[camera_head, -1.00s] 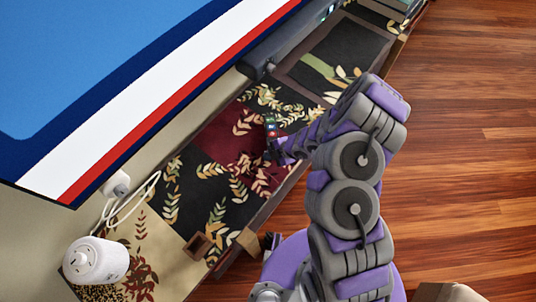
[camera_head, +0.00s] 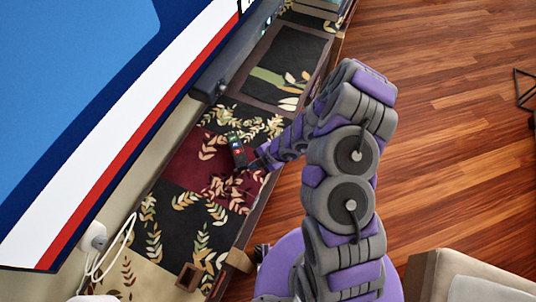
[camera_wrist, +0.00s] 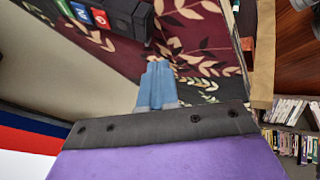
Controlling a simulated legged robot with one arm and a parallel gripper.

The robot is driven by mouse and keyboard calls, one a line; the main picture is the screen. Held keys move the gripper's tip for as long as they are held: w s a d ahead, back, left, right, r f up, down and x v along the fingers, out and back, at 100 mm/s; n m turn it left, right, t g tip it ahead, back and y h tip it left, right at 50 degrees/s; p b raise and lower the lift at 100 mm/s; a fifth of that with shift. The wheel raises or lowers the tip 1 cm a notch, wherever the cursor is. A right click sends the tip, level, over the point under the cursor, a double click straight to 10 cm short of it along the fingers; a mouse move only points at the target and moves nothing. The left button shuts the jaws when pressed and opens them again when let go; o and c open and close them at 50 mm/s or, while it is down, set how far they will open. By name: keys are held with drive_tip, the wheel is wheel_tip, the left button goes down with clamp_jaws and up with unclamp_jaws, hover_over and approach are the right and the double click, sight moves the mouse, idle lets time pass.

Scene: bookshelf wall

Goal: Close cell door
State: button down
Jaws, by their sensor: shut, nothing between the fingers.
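I cannot make out a cell door in either view. My gripper (camera_wrist: 157,85) shows in the wrist view as two pale blue fingers pressed together, with nothing between them. In the body camera view my gripper (camera_head: 256,164) is small, at the end of the arm over the patterned surface. A dark block with red, green and blue lettered squares (camera_head: 237,150) is just beyond the fingertips. The block also shows in the wrist view (camera_wrist: 125,15), cut off by the top edge. Contact between fingers and block cannot be told.
A leaf-patterned surface (camera_head: 205,225) with a wooden edge runs diagonally. A big blue panel with white and red stripes (camera_head: 60,80) borders it on the left. A white cord (camera_head: 120,245) hangs at the lower left. Wooden floor (camera_head: 450,120) lies open at right. Books (camera_wrist: 290,110) stand on shelves.

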drive_tip(key=p+v, duration=0.2)
drive_tip(key=v, duration=0.6)
drive_tip(key=shift+r, duration=0.15)
drive_tip(key=shift+d+r, duration=0.1)
drive_tip(key=s+a+r+n+g+b, duration=0.1)
drive_tip(key=s+a+r+n, duration=0.15)
drive_tip(key=r+n, duration=0.85)
drive_tip(key=s+a+r+n+g, duration=0.15)
drive_tip(key=s+r+n, duration=0.25)
drive_tip(key=r+n, duration=0.65)
drive_tip(key=s+d+r+n+h+b, duration=0.1)
drive_tip(key=s+d+r+n+h, duration=0.2)
drive_tip(key=s+d+n, duration=0.4)
drive_tip(key=s+d+r+n+h+b, duration=0.1)
drive_tip(key=s+d+r+n+h, duration=0.3)
drive_tip(key=s+n, duration=0.9)
drive_tip(key=d+r+n, duration=0.2)
drive_tip(key=d+n, duration=0.2)
drive_tip(key=shift+d+r, duration=0.2)
drive_tip(key=shift+d, duration=0.1)
